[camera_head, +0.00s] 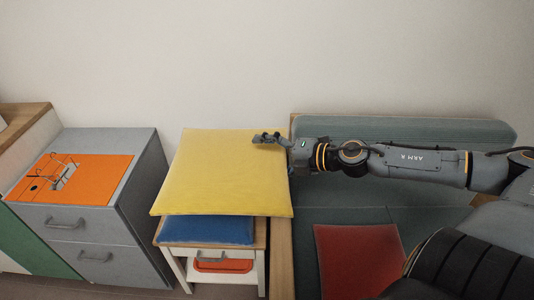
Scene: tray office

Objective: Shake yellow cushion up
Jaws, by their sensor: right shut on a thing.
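The yellow cushion (215,180) shows in the head view, left of centre. It lies flat-looking above a blue cushion (207,230) on a small wooden stand with white legs; I cannot tell if the two cushions touch. My right gripper (262,139) comes in from the right and is shut at the yellow cushion's upper right part, on the cushion. The fingertips are small and partly hidden against the cushion. My left gripper does not show.
A grey sofa (420,130) with a red cushion (358,262) stands at right. A grey drawer cabinet (90,215) with an orange tray (75,179) stands at left. An orange item (222,266) sits under the stand's top. The wall behind is bare.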

